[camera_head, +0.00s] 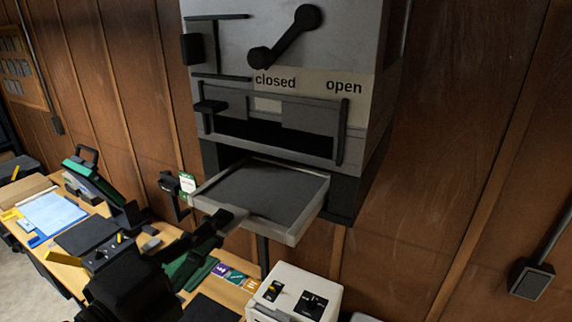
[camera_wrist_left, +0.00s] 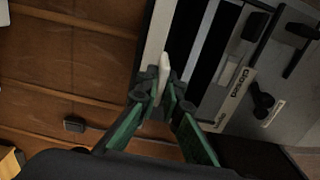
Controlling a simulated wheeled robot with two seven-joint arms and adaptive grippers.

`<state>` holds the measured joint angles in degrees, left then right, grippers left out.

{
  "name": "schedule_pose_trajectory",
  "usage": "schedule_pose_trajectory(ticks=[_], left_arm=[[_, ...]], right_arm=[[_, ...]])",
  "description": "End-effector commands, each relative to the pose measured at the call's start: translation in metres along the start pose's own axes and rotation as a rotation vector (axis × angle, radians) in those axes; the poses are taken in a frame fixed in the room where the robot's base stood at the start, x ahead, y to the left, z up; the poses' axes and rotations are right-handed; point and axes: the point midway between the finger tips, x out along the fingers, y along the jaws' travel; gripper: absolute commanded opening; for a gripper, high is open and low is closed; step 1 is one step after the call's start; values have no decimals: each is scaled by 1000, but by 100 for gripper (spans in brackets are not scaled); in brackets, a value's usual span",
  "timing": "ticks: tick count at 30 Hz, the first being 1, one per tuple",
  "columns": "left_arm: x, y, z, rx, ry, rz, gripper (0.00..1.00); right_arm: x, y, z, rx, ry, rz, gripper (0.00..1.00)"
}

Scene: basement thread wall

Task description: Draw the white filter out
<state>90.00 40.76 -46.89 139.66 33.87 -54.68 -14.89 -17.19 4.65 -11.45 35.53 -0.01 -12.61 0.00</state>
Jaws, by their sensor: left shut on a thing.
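The white filter (camera_head: 262,189), a flat tray shape with a pale frame and dark grey middle, sticks well out of the lower slot of the grey wall unit (camera_head: 230,50). Its back end is at the slot. My left gripper (camera_head: 222,219) is at the filter's front left part, with its arm coming from the lower left. In the left wrist view, the fingers (camera_wrist_left: 166,82) are shut on a pale piece (camera_wrist_left: 164,66) of the filter. The fingers hide part of that edge. My right gripper is in neither view.
The unit has a black lever (camera_head: 285,38) above the words "closed" and "open". A bench (camera_head: 75,262) with tools and a blue sheet (camera_head: 52,213) stands at the left. A white box with knobs (camera_head: 294,294) stands below the filter. Wood panelling at the right is mostly clear.

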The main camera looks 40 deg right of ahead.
Motion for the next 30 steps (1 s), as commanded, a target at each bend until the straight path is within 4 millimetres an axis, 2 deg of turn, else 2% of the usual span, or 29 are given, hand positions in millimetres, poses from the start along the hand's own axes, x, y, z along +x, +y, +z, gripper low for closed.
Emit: schedule_pose_trajectory(ticks=[8,30], left_arm=[[-22,-1,0,0,-2,0,0],[-68,3,1,2,-2,-2,0]], right_arm=[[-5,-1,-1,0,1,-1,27],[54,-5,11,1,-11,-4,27]])
